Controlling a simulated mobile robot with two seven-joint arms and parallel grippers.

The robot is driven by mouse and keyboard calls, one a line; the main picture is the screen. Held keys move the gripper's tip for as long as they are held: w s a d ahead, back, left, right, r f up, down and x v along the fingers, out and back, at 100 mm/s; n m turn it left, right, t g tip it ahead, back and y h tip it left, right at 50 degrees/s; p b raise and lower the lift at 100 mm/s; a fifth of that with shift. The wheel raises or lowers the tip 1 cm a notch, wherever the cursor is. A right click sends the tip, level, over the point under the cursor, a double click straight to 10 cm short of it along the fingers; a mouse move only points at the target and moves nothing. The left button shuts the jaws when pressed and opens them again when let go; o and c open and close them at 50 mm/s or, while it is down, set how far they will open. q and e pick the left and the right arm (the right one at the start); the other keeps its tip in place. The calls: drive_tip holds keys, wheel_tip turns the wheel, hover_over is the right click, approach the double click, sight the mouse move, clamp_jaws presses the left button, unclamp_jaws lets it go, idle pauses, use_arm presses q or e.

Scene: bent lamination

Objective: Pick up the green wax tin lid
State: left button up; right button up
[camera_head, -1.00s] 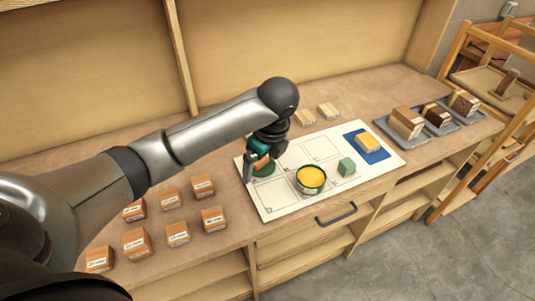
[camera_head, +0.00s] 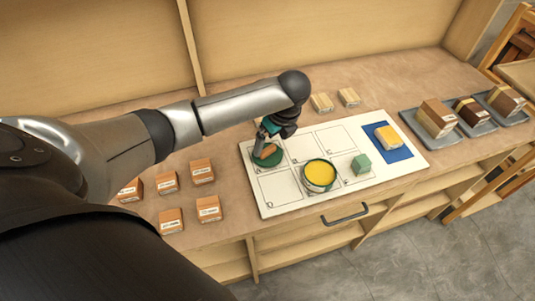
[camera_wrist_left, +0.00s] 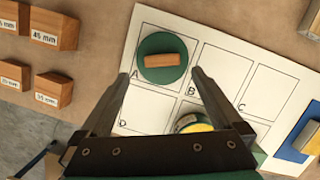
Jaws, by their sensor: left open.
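The green wax tin lid (camera_head: 267,155) lies flat in the top-left square, marked A, of the white board. It is a round green disc with a wooden bar on top, and it shows whole in the left wrist view (camera_wrist_left: 162,58). My left gripper (camera_head: 264,143) is just above the lid in the head view, partly covering it. In the left wrist view the open fingers (camera_wrist_left: 160,76) are spread to either side of the lid's lower part, with nothing between them. The open tin of yellow wax (camera_head: 319,176) stands in the lower row of the board. My right gripper is not in view.
The white board (camera_head: 280,203) also bears a green block (camera_head: 361,163) and a blue mat (camera_head: 396,152) with a yellow block (camera_head: 387,136). Labelled wooden blocks (camera_head: 209,208) stand to the left. Grey trays (camera_head: 451,137) hold blocks at the right.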

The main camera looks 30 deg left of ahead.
sight(267, 149)
use_arm(q)
drive_tip(key=x, duration=0.5)
drive_tip(key=shift+w+a+b, duration=0.15)
drive_tip(key=shift+w+b, duration=0.05)
drive_tip(key=shift+b, duration=0.2)
drive_tip(key=c, duration=1.5)
drive_tip(key=shift+r, duration=0.1)
